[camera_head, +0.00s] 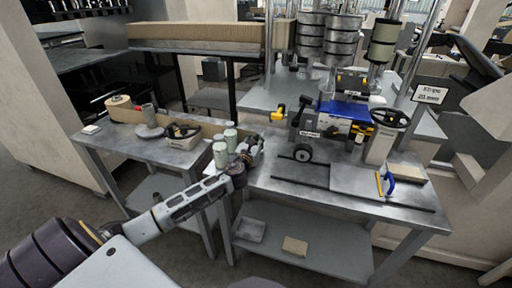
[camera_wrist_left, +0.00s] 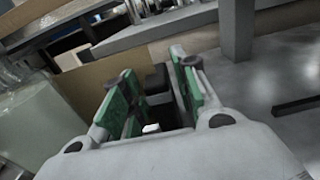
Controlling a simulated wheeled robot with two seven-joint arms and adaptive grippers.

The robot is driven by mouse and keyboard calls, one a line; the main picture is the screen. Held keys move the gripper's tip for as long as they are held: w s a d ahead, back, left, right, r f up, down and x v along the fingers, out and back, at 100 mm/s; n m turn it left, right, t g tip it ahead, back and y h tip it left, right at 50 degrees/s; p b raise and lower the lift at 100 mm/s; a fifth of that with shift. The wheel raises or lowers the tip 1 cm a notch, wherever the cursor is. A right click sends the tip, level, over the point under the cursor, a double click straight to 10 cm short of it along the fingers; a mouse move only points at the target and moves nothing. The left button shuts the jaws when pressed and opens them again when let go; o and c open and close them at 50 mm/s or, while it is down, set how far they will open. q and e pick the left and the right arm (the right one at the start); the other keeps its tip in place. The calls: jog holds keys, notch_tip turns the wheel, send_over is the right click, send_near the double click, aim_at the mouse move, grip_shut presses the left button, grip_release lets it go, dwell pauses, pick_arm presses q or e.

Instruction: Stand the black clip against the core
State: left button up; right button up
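My left gripper (camera_head: 248,151) is over the workbench, near the gap between the two table tops. In the left wrist view its two green-padded fingers (camera_wrist_left: 152,92) stand apart. A small black block (camera_wrist_left: 157,82), possibly the black clip, shows between them; I cannot tell whether the pads touch it. A brown roll (camera_head: 120,106), possibly with the core in it, lies at the back of the left table. Dark items (camera_head: 183,131) lie in a pale tray on that table, too small to identify. My right gripper is not in view.
Several grey-green cylinders (camera_head: 220,154) stand close left of the gripper. A blue and black machine (camera_head: 345,112) with a handwheel (camera_head: 390,118) fills the right bench's back. A brown panel (camera_wrist_left: 85,85) is close behind the fingers.

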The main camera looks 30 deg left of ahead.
aim_at(256, 136)
pick_arm(q)
grip_shut()
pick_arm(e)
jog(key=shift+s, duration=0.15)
pick_arm(q)
jog(key=shift+r, duration=0.2)
jog(key=shift+r, duration=0.55)
notch_tip(256, 136, up, 8)
jog(key=shift+f+p, duration=0.15)
jog(key=shift+p, duration=1.05)
jog(key=shift+r, duration=0.45)
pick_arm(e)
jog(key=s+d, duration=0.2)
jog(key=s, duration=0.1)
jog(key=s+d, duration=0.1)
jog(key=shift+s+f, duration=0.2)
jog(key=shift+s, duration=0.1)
pick_arm(q)
jog(key=shift+f, duration=0.1)
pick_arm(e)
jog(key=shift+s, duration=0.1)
